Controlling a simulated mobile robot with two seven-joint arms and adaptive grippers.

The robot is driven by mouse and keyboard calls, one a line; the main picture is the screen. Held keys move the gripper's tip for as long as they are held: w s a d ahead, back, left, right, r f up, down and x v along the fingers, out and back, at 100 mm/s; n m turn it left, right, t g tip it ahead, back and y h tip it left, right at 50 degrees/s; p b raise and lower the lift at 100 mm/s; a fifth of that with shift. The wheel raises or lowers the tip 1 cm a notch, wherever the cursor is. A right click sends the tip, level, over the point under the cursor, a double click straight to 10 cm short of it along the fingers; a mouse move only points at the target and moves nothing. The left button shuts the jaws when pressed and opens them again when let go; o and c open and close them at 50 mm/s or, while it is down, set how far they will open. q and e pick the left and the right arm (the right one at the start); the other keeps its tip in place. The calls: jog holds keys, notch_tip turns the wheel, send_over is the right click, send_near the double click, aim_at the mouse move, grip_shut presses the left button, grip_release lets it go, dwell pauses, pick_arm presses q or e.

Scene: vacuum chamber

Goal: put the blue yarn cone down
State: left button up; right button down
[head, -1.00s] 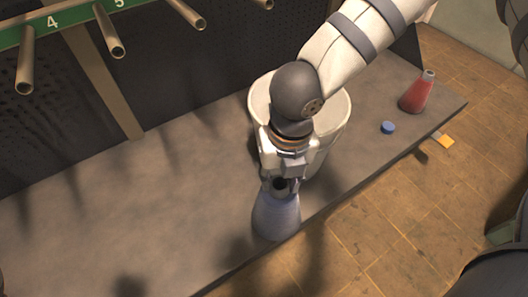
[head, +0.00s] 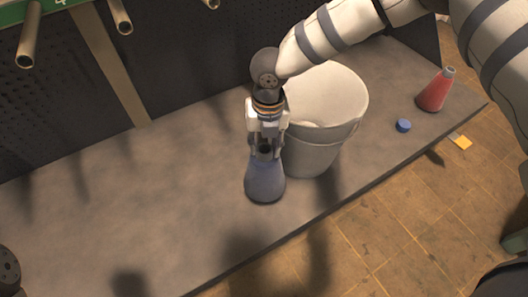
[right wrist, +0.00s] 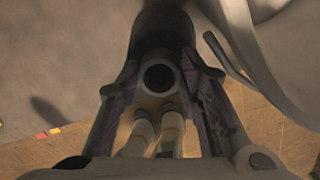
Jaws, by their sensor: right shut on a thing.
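The blue yarn cone (head: 265,183) is upright below my right gripper (head: 265,152) in the head view, over the grey bench (head: 150,215). The gripper is shut on the cone's narrow top. In the right wrist view, the cone's dark, round, hollow tip (right wrist: 160,78) sits between the two fingers of the right gripper (right wrist: 163,95). I cannot tell whether the cone's base touches the bench. My left gripper is not in view.
A white bucket (head: 315,155) stands close to the right of the cone. Farther right are a blue cap (head: 403,125) and a red cone-shaped thing (head: 436,92). Pegs (head: 120,15) stick out from the back panel. The bench left of the cone is clear.

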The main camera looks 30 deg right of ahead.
aim_at(264, 152)
jog(key=f, duration=0.3)
jog(key=shift+w+f+b, duration=0.2)
jog(key=shift+f+b, duration=0.05)
jog(key=shift+b, duration=0.15)
jog(key=c, duration=1.1)
grip_release()
